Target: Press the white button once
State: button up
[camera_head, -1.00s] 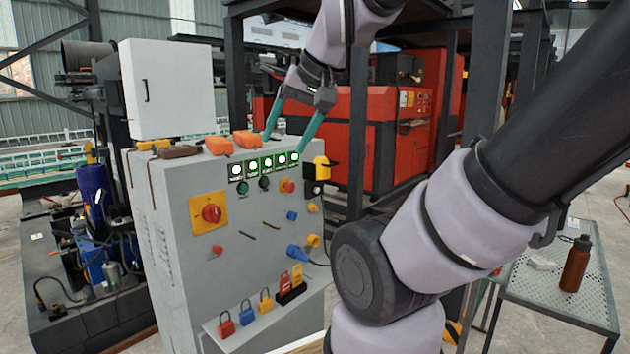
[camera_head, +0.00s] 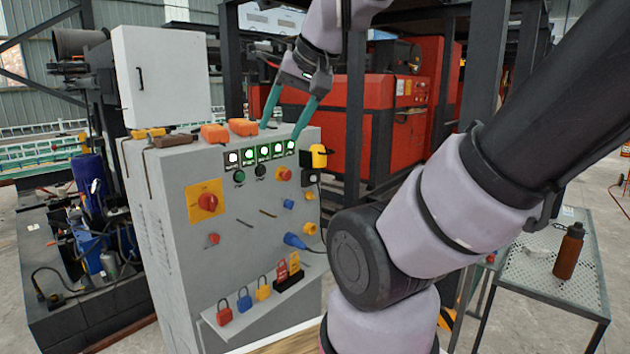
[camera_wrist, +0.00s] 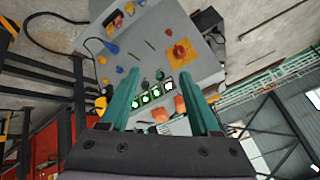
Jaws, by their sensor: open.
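A row of several round, white-glowing buttons or lamps (camera_head: 263,152) runs along the top of the grey control cabinet's front. The leftmost white one (camera_head: 232,158) sits in a dark frame; the others have green frames. I cannot tell for sure which is the white button. The row also shows in the wrist view (camera_wrist: 151,96), between my fingers. My gripper (camera_head: 281,131) is open and empty, with teal fingers pointing down at the cabinet's top edge, just above the row. In the wrist view, my gripper (camera_wrist: 160,66) shows both fingers wide apart. Contact with the cabinet cannot be told.
Below the row are a green button (camera_head: 239,176), a black knob (camera_head: 260,171) and a red button (camera_head: 284,174). Orange blocks (camera_head: 214,133) lie on the cabinet top near my fingers. A yellow-black device (camera_head: 318,156) juts out at the right edge.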

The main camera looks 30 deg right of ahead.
grip_shut()
dwell(1.5)
